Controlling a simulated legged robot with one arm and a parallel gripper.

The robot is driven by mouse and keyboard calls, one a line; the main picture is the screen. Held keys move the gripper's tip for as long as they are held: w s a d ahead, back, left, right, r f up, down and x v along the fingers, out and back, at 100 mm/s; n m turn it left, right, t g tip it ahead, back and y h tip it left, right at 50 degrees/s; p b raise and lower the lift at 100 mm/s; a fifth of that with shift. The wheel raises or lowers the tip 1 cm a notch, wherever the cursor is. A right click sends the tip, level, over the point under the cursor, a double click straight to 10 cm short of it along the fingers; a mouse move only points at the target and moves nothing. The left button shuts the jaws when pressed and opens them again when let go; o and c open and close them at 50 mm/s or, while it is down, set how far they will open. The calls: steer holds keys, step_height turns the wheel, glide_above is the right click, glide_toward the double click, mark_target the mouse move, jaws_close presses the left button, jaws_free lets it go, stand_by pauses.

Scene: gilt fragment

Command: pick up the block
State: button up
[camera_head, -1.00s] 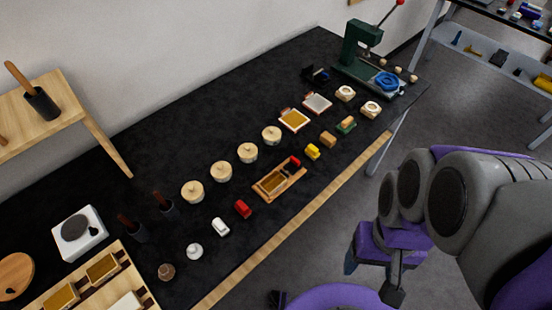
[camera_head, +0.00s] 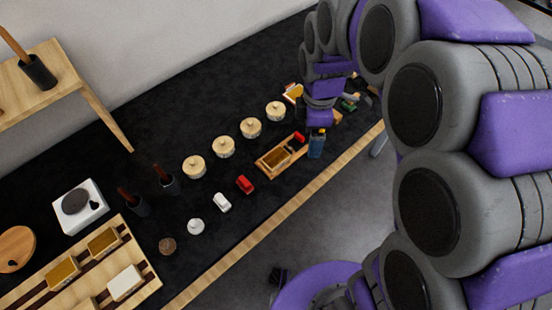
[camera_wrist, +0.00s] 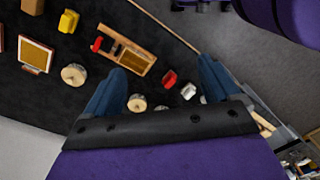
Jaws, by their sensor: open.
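Several small blocks lie on the black table, and I cannot tell which one is meant. A red block (camera_head: 245,184) and a white block (camera_head: 222,202) lie left of the wooden tray (camera_head: 268,172). In the wrist view the red block (camera_wrist: 169,78) and white block (camera_wrist: 187,90) show between my open fingers. A yellow block (camera_wrist: 68,21) and a wooden block (camera_wrist: 33,6) lie left of the tray (camera_wrist: 132,62) there. The arm mostly hides them in the head view. My gripper (camera_wrist: 162,66) is open and empty, above the table near the tray.
Round wooden lidded pots (camera_head: 223,147) stand in a row behind the blocks. A white scale-like box (camera_head: 80,207) and a wooden rack (camera_head: 70,273) are at the left. A framed amber plate (camera_wrist: 37,55) lies beyond the tray. The table's wooden front edge (camera_head: 280,213) is close.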

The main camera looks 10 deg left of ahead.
steer(key=w+a+f+n+b, duration=0.1)
steer(key=w+a+f+n, duration=0.5)
steer(key=w+a+n, duration=0.3)
steer(key=b, duration=0.3)
glide_above(275, 157)
steer(key=shift+t, duration=0.3)
steer(key=f, duration=1.2)
steer(key=shift+w+d+f, duration=0.2)
steer(key=shift+w+f, duration=0.1)
steer(key=shift+w, duration=0.05)
steer(key=f+b, duration=0.1)
steer(key=f, duration=0.1)
steer(key=s+f, duration=0.1)
steer(key=f, duration=0.1)
steer(key=shift+f+b, duration=0.35)
steer(key=shift+w+a+f, duration=0.1)
steer(key=shift+f, duration=0.15)
steer(key=shift+c, duration=0.3)
steer(key=c, duration=1.1)
steer(key=shift+r, duration=0.15)
